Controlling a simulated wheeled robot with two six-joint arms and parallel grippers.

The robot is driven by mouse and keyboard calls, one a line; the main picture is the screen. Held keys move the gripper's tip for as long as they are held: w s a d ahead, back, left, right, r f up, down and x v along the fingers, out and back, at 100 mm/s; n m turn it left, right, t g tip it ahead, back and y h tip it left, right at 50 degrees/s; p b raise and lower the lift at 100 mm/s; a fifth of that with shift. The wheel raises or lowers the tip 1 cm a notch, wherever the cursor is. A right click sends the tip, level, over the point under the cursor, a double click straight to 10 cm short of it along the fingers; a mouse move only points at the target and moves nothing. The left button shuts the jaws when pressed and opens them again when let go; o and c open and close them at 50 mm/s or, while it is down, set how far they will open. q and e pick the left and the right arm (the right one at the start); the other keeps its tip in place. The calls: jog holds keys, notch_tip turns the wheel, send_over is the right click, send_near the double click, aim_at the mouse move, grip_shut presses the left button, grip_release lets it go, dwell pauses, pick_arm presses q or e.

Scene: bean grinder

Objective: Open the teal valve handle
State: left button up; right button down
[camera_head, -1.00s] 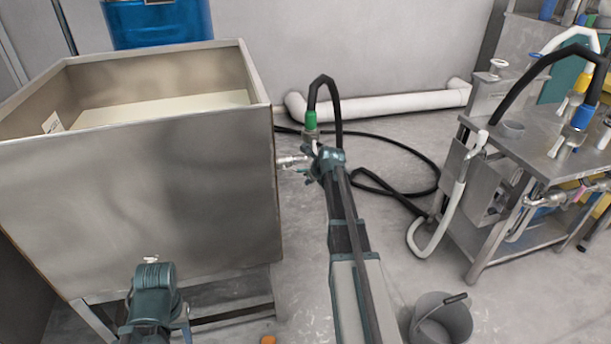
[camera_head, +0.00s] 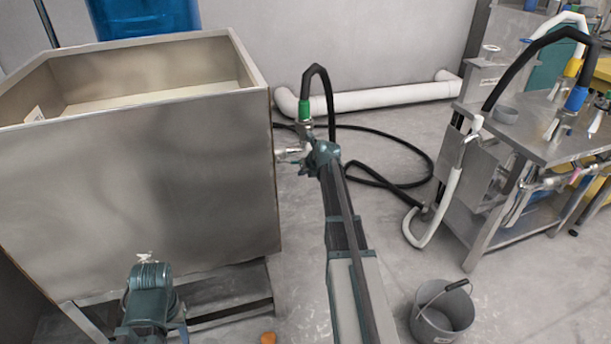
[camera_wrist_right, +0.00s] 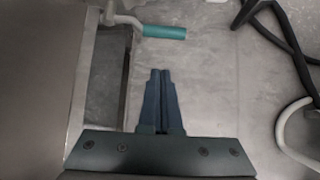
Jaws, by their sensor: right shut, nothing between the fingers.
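The teal valve handle (camera_wrist_right: 165,31) sticks out to the right from a metal stem (camera_wrist_right: 118,18) on the tank's side in the right wrist view. My right gripper (camera_wrist_right: 161,72) is shut and empty. Its fingertips point toward the handle, with a visible gap in the picture. In the head view my right gripper (camera_head: 312,168) is beside the tank's outlet pipe (camera_head: 290,153), below the green hose fitting (camera_head: 304,112); I cannot make out the handle there. My left gripper (camera_head: 146,262) is low in front of the tank; its fingers are not clear.
The large metal tank (camera_head: 140,180) fills the left. A black hose (camera_head: 385,185) lies looped on the floor. A grey bucket (camera_head: 440,318) stands at lower right, and a metal workbench (camera_head: 520,140) with hoses is at right. Some floor between is clear.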

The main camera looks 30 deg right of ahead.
pick_arm(q)
notch_tip(320, 180, down, 5)
jog(key=b, duration=0.4)
pick_arm(e)
jog(key=x, duration=0.6)
pick_arm(q)
notch_tip(320, 180, up, 4)
jog(key=p, duration=0.4)
jog(key=shift+r, duration=0.25)
pick_arm(e)
jog(key=r, duration=0.4)
jog(key=shift+w+d, duration=0.25)
jog(key=shift+d, duration=0.1)
